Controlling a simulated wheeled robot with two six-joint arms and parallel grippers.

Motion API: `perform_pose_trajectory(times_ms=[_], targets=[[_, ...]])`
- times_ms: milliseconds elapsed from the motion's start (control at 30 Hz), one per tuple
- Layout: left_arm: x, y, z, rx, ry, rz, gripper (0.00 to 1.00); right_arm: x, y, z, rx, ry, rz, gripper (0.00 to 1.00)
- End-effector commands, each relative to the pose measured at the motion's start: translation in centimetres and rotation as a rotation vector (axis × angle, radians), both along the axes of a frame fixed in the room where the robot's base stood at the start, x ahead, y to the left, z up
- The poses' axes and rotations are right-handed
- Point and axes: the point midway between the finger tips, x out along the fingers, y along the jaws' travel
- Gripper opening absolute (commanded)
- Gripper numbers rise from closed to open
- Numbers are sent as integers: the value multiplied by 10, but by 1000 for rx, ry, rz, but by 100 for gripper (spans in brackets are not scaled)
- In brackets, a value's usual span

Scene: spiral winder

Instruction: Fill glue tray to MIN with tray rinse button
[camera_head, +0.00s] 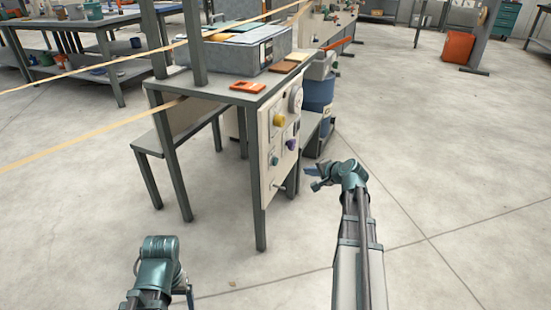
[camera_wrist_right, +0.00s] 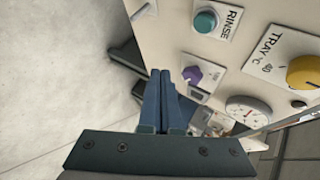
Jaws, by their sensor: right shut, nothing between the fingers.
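A beige control panel (camera_head: 268,178) faces right on the end of a grey table. In the right wrist view a round teal button (camera_wrist_right: 205,21) sits on a plate labelled RINSE (camera_wrist_right: 230,22). A purple knob (camera_wrist_right: 191,75) and a yellow knob (camera_wrist_right: 305,72) on a plate marked TRAY °C are on the same panel. My right gripper (camera_head: 312,178) is shut and empty, apart from the panel, to its right in the head view. Its closed fingers (camera_wrist_right: 160,75) show in the wrist view. I cannot make out the glue tray or a MIN mark.
A round gauge (camera_wrist_right: 247,110) and a metal lever (camera_wrist_right: 140,12) are also on the panel. A blue drum (camera_head: 318,92) stands behind it. The grey table (camera_head: 215,92) carries a grey box (camera_head: 235,55) and an orange item. Open floor lies to the right.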

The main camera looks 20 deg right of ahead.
Motion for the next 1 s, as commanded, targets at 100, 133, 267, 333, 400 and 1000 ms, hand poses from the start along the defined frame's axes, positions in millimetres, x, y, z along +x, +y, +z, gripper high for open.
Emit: perform_pose_trajectory(times_ms=[100, 133, 267, 333, 400, 1000], targets=[[0, 0, 0, 0, 0, 0, 86, 5, 4, 0, 1, 0, 1, 0], [0, 0, 0, 0, 0, 0, 86, 7, 5, 0, 1, 0, 1, 0], [0, 0, 0, 0, 0, 0, 86, 19, 16, 0, 1, -1, 3, 0], [0, 0, 0, 0, 0, 0, 86, 27, 23, 0, 0, 0, 4, 0], [0, 0, 0, 0, 0, 0, 86, 34, 29, 0, 1, 0, 3, 0], [0, 0, 0, 0, 0, 0, 86, 67, 57, 0, 0, 0, 0, 0]])
